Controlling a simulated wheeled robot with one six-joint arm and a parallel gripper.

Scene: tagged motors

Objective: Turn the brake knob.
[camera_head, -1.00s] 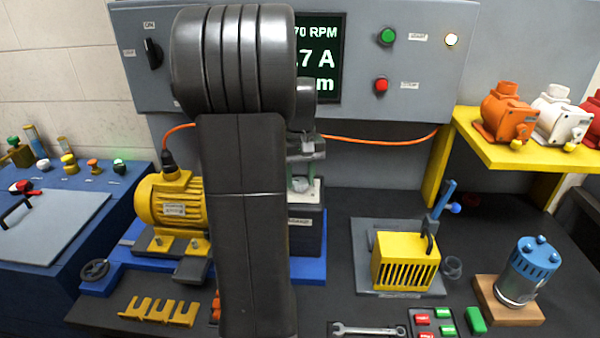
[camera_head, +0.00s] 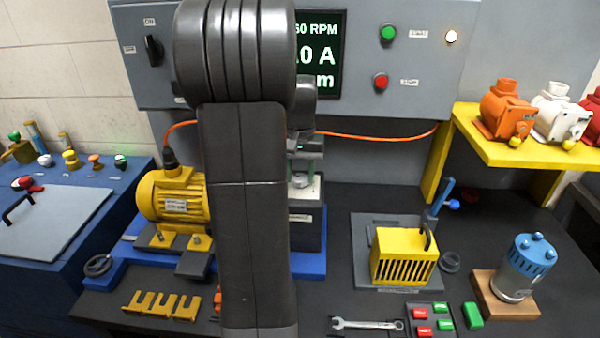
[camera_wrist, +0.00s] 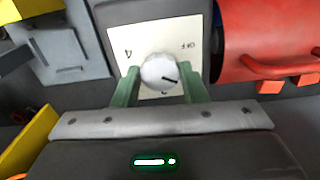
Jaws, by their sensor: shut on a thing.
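The brake knob (camera_wrist: 160,75) is a round white knob with a black pointer line. It sits on a cream dial plate (camera_wrist: 130,28) marked "4" at left and "OFF" at right; a mark below it is partly hidden. The pointer line is to the right and slightly down in the wrist view. My gripper (camera_wrist: 159,69) has one green finger on each side of the knob and is shut on it. In the head view the knob (camera_head: 301,182) shows on the dark brake box (camera_head: 311,228), partly hidden behind my arm.
A yellow motor (camera_head: 175,198) stands left of the box on a blue base. A yellow vented cage (camera_head: 404,257) is to the right. The display (camera_head: 322,60) is partly covered by my arm.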

